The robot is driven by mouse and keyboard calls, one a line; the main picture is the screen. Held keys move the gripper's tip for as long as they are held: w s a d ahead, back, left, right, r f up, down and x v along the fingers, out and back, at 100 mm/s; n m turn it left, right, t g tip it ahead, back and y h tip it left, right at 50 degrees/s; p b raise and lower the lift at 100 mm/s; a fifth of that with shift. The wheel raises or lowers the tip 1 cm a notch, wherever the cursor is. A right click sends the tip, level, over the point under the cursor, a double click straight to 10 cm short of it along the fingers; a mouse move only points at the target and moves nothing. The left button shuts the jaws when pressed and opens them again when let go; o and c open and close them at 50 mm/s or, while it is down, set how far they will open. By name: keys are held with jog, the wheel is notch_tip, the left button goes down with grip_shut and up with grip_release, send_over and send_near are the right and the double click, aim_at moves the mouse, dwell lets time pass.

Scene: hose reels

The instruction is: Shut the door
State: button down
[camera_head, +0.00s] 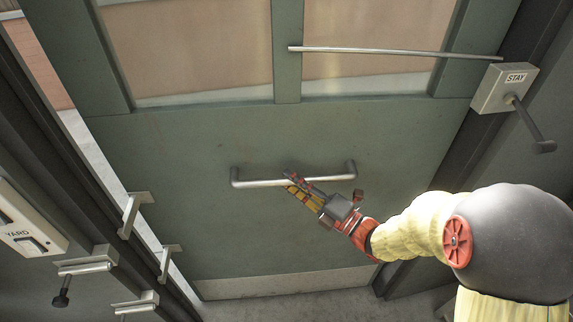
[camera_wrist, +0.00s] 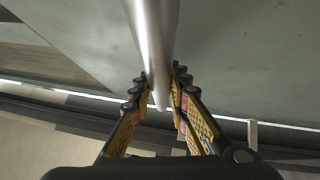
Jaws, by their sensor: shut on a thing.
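The grey-green door (camera_head: 200,145) with two glazed panes fills the middle of the head view. It stands ajar, with a bright gap along its left edge. A silver bar handle (camera_head: 254,183) runs across its middle. My gripper (camera_head: 291,180) is shut on the bar near its middle. In the wrist view, the ridged yellow fingers of my gripper (camera_wrist: 161,78) lie on both sides of the bar handle (camera_wrist: 153,35). Two metal brackets (camera_head: 132,213) stick out at the door's left edge.
A box marked STAY (camera_head: 492,88) with a dark knob on a stem (camera_head: 530,123) is at the right. A metal rod (camera_head: 395,51) runs from it across the door. On the left are a YARD panel (camera_head: 28,232) and more brackets (camera_head: 88,263). Floor (camera_head: 300,306) shows below the door.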

jog(key=shift+n+g+y, duration=0.6)
jog(key=shift+g, duration=0.2)
jog(key=s, duration=0.1)
jog(key=s+d, duration=0.1)
jog(key=s, duration=0.2)
jog(key=shift+s+d+b, duration=0.3)
jog(key=shift+s+f, duration=0.15)
jog(key=shift+s, duration=0.15)
jog(key=c, duration=2.1)
grip_release()
jog(key=shift+c, duration=0.2)
jog(key=shift+o, duration=0.7)
jog(key=shift+s+d, duration=0.1)
jog(key=shift+s, duration=0.1)
jog(key=o, duration=0.3)
jog(key=shift+w, duration=0.1)
jog(key=shift+d, duration=0.1)
jog(key=v, duration=1.1)
jog(key=shift+d, duration=0.4)
